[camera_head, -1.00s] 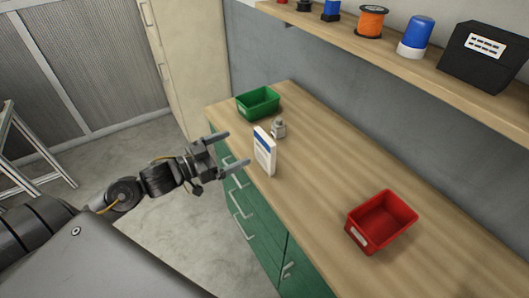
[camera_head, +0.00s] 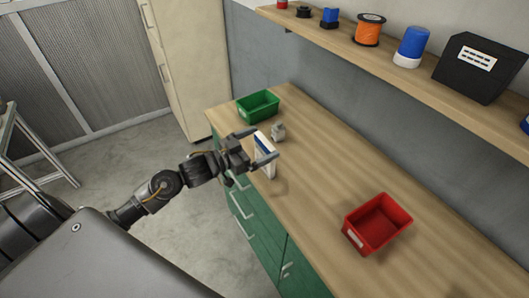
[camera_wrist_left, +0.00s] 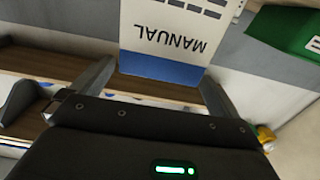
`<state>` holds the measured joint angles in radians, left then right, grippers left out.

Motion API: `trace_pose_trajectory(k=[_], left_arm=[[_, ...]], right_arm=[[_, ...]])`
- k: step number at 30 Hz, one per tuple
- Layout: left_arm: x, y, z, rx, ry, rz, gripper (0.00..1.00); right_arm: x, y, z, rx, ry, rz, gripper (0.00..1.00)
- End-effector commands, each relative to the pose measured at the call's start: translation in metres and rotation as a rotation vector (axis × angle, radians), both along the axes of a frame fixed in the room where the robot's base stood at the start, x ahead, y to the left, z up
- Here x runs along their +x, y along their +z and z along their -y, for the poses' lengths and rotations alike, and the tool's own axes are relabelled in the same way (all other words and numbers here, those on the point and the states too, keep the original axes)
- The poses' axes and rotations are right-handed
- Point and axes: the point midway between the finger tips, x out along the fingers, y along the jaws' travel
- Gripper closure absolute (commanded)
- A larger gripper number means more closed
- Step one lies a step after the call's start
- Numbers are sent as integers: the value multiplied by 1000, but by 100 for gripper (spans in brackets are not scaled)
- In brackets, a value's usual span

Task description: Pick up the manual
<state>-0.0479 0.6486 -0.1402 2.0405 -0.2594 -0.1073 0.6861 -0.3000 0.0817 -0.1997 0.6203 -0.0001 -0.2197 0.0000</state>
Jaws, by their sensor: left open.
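The manual (camera_head: 268,171) is a thin white booklet with a blue band, standing upright on the wooden counter near its front edge. In the left wrist view the manual (camera_wrist_left: 165,35) shows the word MANUAL upside down, above and between the fingers. My left gripper (camera_head: 258,146) is open, with one finger on either side of the manual; it partly hides the manual in the head view. In the left wrist view the open fingers of the left gripper (camera_wrist_left: 155,85) are spread wider than the booklet. I cannot tell whether either finger touches it. My right gripper is out of view.
A green bin (camera_head: 258,106) is at the far end of the counter (camera_head: 320,175), and a red bin (camera_head: 377,223) is at the near right. A wall shelf (camera_head: 390,66) holds several items above. The counter between the bins is mostly clear.

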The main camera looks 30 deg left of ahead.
Motion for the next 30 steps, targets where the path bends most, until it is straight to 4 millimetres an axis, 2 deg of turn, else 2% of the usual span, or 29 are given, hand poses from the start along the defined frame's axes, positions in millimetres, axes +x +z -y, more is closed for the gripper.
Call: trace_pose_trajectory(k=[5, 13, 25, 30], left_arm=[[17, 2, 10, -1, 0, 0, 0], [18, 0, 10, 1, 0, 1, 1], [18, 0, 10, 0, 0, 0, 54], [18, 1, 10, 0, 0, 1, 54]], right_arm=[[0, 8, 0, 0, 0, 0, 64], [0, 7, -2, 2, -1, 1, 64], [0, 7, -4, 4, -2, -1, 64], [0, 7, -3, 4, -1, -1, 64]])
